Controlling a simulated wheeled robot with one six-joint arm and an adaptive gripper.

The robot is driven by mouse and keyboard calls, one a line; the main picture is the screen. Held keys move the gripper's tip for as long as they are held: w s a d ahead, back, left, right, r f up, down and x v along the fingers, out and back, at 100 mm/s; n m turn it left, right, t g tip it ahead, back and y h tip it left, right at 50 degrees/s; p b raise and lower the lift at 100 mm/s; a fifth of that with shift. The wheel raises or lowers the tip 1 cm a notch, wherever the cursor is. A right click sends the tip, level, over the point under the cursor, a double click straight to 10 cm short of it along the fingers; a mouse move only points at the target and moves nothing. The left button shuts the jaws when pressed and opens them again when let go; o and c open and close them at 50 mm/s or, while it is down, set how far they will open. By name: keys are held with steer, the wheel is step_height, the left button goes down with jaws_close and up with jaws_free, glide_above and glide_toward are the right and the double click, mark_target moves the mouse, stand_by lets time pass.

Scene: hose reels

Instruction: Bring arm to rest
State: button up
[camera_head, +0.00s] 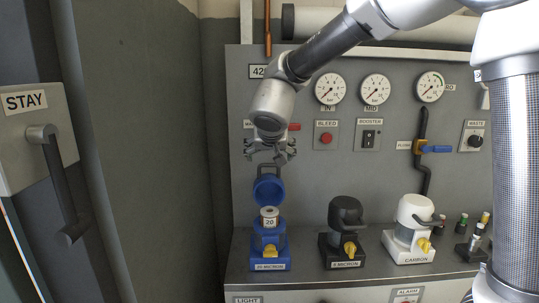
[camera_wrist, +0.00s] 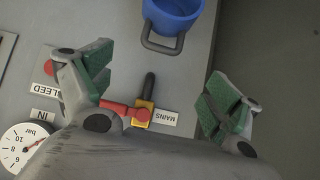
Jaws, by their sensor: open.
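My gripper (camera_head: 270,150) hangs at the left part of the grey panel in the head view, above the blue 20 micron filter housing (camera_head: 268,245). Its jaws are open and empty. In the wrist view my gripper (camera_wrist: 155,95) shows two spread fingers with green pads. Between them, beyond the fingers, is the mains valve (camera_wrist: 142,112) with a red handle and yellow body. The blue lid (camera_head: 268,190) of the housing is tipped open, and a white cartridge marked 20 (camera_head: 269,217) shows inside. The blue lid also shows in the wrist view (camera_wrist: 175,14), apart from my fingers.
A black 5 micron housing (camera_head: 345,232) and a white carbon housing (camera_head: 413,229) stand right of the blue one on the ledge. Gauges (camera_head: 375,89), a bleed button (camera_head: 326,138) and a booster switch (camera_head: 369,138) are on the panel. A handled STAY door (camera_head: 58,175) is at left.

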steer(key=s+a+y, duration=0.2)
steer(key=a+y, duration=0.4)
steer(key=y, duration=0.1)
steer(key=s+d+n+g+y, duration=0.2)
steer(key=s+d+g, duration=0.15)
steer(key=s, duration=0.45)
steer(key=s+d+h, duration=0.3)
steer(key=s+d, duration=0.4)
steer(key=d, duration=0.4)
steer(key=s+d+f+m+g+h, duration=0.1)
steer(key=s+d+h, duration=0.1)
steer(key=s+d, duration=0.5)
steer(key=s+d+g+h, duration=0.1)
steer(key=s+d+h, duration=0.2)
steer(key=s+d, duration=0.5)
steer(key=d, duration=0.8)
steer(key=shift+d+f+m+h, duration=0.15)
steer(key=shift+f+m+h, duration=0.1)
steer(key=shift+m+h, duration=0.05)
